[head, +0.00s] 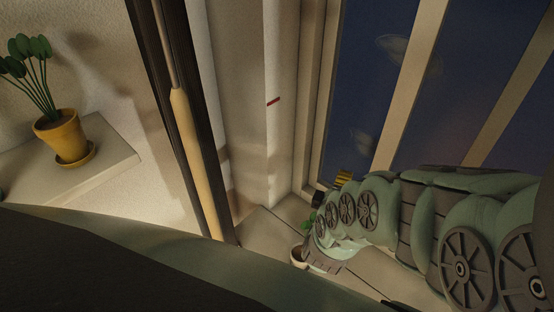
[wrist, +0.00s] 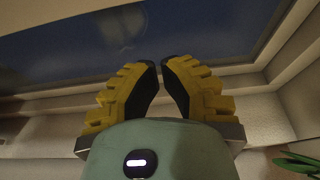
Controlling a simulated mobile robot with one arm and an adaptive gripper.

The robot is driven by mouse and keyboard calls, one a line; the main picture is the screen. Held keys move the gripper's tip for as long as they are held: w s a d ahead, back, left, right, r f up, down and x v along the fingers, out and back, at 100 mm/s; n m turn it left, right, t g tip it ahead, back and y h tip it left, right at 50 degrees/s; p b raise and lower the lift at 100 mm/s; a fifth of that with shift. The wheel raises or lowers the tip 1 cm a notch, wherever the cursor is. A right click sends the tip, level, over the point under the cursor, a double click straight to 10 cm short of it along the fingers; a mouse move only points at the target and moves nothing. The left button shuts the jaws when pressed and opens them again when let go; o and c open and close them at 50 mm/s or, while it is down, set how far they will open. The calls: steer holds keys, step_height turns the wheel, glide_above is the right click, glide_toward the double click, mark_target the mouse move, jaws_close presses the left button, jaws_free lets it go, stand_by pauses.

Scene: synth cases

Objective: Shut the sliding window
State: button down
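The window (head: 350,95) has dark blue panes between upright beige frame bars and fills the upper right of the head view. I cannot tell which sash slides or how far it stands open. In the wrist view a dark pane (wrist: 215,32) lies beyond the fingers, with a pale frame rail below it. My gripper (wrist: 160,62) has yellow ribbed fingers with black pads. Their tips are almost together, with nothing seen between them. In the head view my gripper (head: 343,178) is small, near the lower window frame, partly hidden by my arm.
A small potted plant (head: 299,254) stands on the pale sill, close to my arm; leaves (wrist: 298,163) show at lower right in the wrist view. A yellow pot plant (head: 60,138) sits on a ledge at left. A dark upright strip with a tan bar (head: 193,150) stands between.

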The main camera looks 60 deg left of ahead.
steer(key=b+x, duration=0.3)
steer(key=x, duration=0.4)
steer(key=shift+w+a+f, duration=0.1)
steer(key=shift+a+f, duration=0.05)
steer(key=shift+a, duration=0.05)
steer(key=shift+w+d+r+p, duration=0.25)
steer(key=shift+d+r+p, duration=0.1)
steer(key=shift+d+p, duration=0.45)
steer(key=shift+w+d+p, duration=0.1)
steer(key=shift+d+p, duration=0.15)
steer(key=shift+p, duration=0.05)
steer(key=shift+w+d+f+p, duration=0.1)
steer(key=shift+d+p, duration=0.1)
steer(key=shift+d, duration=0.25)
steer(key=shift+w+d+f+p, duration=0.1)
steer(key=shift+d+p, duration=0.05)
steer(key=shift+d, duration=0.25)
steer(key=shift+w+d+r, duration=0.1)
steer(key=shift+d+r, duration=0.05)
steer(key=shift+d, duration=0.1)
steer(key=w+d+p, duration=0.3)
steer(key=w+d, duration=0.1)
steer(key=d, duration=1.3)
steer(key=shift+w+d, duration=0.2)
